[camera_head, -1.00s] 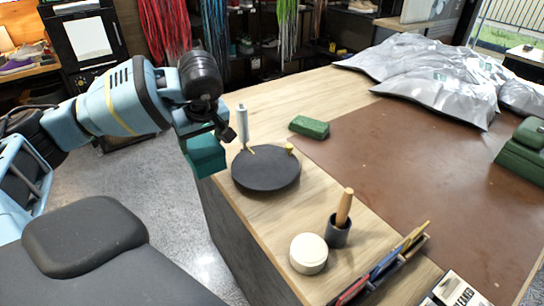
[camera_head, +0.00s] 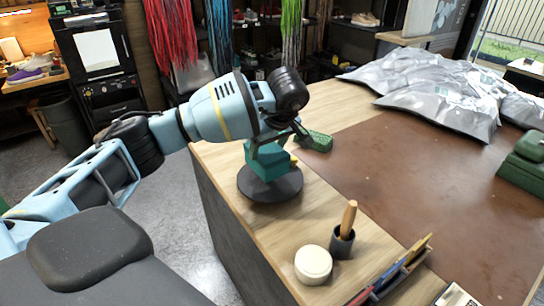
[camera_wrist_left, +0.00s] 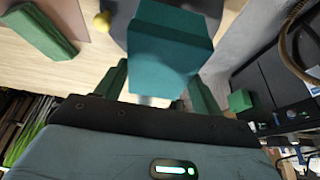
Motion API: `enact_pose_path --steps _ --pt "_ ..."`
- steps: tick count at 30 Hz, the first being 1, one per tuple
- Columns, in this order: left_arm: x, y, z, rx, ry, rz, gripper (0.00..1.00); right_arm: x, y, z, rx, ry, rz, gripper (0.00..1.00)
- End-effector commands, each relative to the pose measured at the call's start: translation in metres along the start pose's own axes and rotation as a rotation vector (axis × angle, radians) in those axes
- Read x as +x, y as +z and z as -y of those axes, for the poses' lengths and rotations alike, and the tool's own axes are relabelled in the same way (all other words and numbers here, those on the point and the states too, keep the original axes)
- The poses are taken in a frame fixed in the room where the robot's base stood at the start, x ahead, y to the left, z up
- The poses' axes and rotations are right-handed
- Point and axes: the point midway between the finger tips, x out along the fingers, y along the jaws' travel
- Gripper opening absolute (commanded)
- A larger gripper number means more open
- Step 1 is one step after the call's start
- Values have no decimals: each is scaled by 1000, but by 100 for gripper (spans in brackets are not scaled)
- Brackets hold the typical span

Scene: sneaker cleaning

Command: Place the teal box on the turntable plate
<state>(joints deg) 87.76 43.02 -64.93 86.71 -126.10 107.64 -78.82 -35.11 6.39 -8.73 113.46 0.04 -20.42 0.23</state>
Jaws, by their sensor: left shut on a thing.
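The teal box (camera_head: 268,164) is held in my left gripper (camera_head: 270,145), directly over the round black turntable plate (camera_head: 272,191) in the head view. Its lower edge overlaps the plate in the picture, and I cannot tell whether it touches. In the left wrist view the box (camera_wrist_left: 165,58) sits between the gripper's two fingers, with the dark plate (camera_wrist_left: 117,14) partly visible behind it. The back of the plate is hidden by the box and my arm. My right gripper is not in view.
A green block (camera_head: 316,141) lies behind the plate, and a small yellow knob (camera_head: 294,160) shows at its rim. A white round tub (camera_head: 313,264), a dark cup with a wooden handle (camera_head: 341,241) and a tool rack (camera_head: 395,272) stand nearer. The brown mat (camera_head: 420,185) is largely clear.

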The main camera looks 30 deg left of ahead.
Motion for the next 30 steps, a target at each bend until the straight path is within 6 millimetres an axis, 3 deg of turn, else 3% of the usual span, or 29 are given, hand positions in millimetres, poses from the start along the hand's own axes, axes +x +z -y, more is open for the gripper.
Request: enact_pose_path --steps 10,17,29,30 --pt "-1 4 -12 2 1 0 25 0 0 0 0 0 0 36" --pt "28 15 -10 0 2 -1 25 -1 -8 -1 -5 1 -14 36" --pt "34 17 -10 0 1 -1 25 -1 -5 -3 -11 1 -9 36" --pt "35 18 -10 0 0 -1 69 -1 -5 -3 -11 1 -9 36"
